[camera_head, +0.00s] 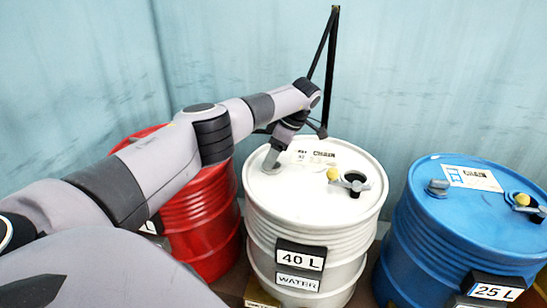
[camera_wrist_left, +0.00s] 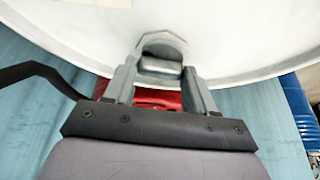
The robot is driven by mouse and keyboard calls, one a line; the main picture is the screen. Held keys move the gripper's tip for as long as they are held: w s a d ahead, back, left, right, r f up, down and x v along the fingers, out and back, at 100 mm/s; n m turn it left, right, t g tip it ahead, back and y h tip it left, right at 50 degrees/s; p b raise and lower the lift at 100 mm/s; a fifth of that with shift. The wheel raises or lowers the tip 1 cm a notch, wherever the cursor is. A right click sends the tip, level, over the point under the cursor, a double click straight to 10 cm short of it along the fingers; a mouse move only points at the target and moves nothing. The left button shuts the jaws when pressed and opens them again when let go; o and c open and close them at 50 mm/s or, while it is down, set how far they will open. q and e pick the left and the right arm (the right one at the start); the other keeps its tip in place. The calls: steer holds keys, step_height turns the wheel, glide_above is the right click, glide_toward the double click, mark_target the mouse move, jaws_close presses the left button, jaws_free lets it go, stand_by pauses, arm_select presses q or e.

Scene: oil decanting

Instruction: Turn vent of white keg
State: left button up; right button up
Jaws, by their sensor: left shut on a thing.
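The white keg (camera_head: 315,210) stands upright in the middle of the head view, labelled "40 L" and "WATER". Its lid also fills the top of the left wrist view (camera_wrist_left: 240,30). My left gripper (camera_head: 271,163) reaches down to the left part of the lid. In the left wrist view my left gripper (camera_wrist_left: 160,68) has its two fingers on either side of the grey vent (camera_wrist_left: 163,43) and is shut on it. In the head view the fingers hide the vent. My right gripper is not in view.
A second opening with a yellow cap (camera_head: 333,174) is on the white lid. A red keg (camera_head: 205,225) stands to the left, partly behind my left arm. A blue keg (camera_head: 440,235), labelled "25 L", stands to the right. A black post (camera_head: 331,70) rises behind the white keg.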

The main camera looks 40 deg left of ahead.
arm_select(q)
steer(key=shift+a+r+n, duration=0.1)
steer(key=shift+n, duration=0.2)
steer(key=o, duration=1)
steer(key=shift+o, duration=0.2)
steer(key=v, duration=0.7)
steer(key=shift+b, duration=0.3)
